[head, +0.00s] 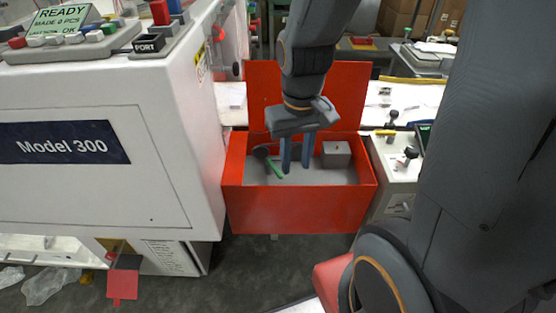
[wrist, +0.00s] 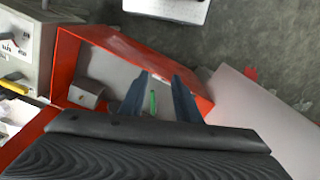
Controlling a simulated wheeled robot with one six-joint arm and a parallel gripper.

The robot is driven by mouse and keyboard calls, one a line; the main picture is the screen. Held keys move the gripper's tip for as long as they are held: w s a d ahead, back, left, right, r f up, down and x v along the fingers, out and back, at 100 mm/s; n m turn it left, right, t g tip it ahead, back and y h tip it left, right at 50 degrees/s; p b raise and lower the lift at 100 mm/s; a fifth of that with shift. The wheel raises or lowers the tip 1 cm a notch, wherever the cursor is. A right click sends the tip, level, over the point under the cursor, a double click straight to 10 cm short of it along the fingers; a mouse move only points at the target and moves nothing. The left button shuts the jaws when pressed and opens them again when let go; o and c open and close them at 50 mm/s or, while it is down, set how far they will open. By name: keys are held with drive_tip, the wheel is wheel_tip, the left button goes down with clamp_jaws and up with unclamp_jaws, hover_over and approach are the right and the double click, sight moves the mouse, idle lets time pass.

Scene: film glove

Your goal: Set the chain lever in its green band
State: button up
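An open red box (head: 290,212) holds a grey floor with a short green strip (head: 275,169), likely the green band. A dark rounded knob (head: 262,152), perhaps the chain lever's end, sits at the strip's upper left end; the lever's exact position is unclear. My gripper (head: 295,170) points down into the box, just right of the green strip, with its two blue fingers apart and nothing visible between them. In the wrist view my gripper (wrist: 160,85) is open, and the green strip (wrist: 153,103) shows between the fingers. The knob is not visible there.
A grey block (head: 336,153) stands in the box, right of my fingers; it also shows in the wrist view (wrist: 87,94). The raised red lid (head: 262,95) is behind my gripper. The white Model 300 machine (head: 100,180) stands close on the left.

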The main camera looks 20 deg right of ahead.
drive_tip(key=n, duration=0.2)
hover_over(279, 173)
wheel_tip(279, 173, down, 8)
drive_tip(key=shift+w+f+b, duration=0.1)
drive_tip(key=shift+f+b, duration=0.25)
drive_tip(key=shift+f, duration=0.15)
drive_tip(key=shift+f+p, duration=0.3)
drive_tip(key=shift+f, duration=3.1)
clamp_jaws()
